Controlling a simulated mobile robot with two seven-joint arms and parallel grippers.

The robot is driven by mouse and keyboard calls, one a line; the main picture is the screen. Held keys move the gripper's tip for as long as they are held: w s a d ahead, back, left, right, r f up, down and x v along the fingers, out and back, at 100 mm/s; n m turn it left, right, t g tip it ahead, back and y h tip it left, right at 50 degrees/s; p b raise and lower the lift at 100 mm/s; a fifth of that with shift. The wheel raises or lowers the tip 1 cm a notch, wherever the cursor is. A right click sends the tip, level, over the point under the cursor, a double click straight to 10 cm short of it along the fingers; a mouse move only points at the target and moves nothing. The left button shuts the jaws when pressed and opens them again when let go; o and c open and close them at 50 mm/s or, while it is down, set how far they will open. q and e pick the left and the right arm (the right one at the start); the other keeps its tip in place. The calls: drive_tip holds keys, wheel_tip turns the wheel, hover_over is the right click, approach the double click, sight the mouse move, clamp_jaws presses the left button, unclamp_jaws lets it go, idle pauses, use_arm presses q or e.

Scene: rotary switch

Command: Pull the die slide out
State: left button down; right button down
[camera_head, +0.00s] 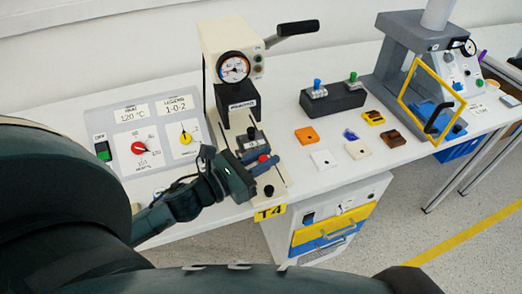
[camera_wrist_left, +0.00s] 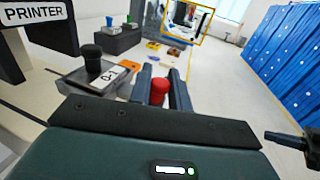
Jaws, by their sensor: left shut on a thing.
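The printer (camera_head: 232,60) is a cream machine with a round gauge and a black head. Below its head sits the dark die slide (camera_head: 250,141) with a white label and a black knob; it also shows in the wrist view (camera_wrist_left: 112,76). A red knob (camera_head: 262,158) stands at the front of the slide. My left gripper (camera_head: 264,163) reaches in from the left and is shut on this red knob (camera_wrist_left: 160,87), one finger on each side. The fingers partly hide the slide's front end.
A control panel (camera_head: 153,108) with red and yellow dials lies left of the printer. A black block with blue and green knobs (camera_head: 332,101) and several small coloured plates lie to the right. A grey press (camera_head: 400,50) stands farther right. Another black knob (camera_head: 268,190) is near the front edge.

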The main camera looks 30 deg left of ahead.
use_arm(q)
drive_tip(key=shift+s+d, duration=0.15)
drive_tip(key=shift+d, duration=0.05)
drive_tip(key=c, duration=1.7)
unclamp_jaws()
drive_tip(key=shift+o, duration=0.4)
use_arm(e)
drive_tip(key=shift+r, duration=0.2)
use_arm(q)
drive_tip(key=shift+s, duration=0.15)
drive_tip(key=shift+s+a+f, duration=0.1)
drive_tip(key=shift+s+a, duration=0.15)
drive_tip(key=shift+s, duration=0.05)
drive_tip(key=b+v, duration=0.2)
drive_tip(key=v, duration=1)
use_arm(e)
drive_tip(key=shift+a+f, duration=0.15)
drive_tip(key=shift+f, duration=0.5)
use_arm(q)
drive_tip(key=shift+a, duration=0.15)
use_arm(e)
drive_tip(key=shift+m, duration=0.3)
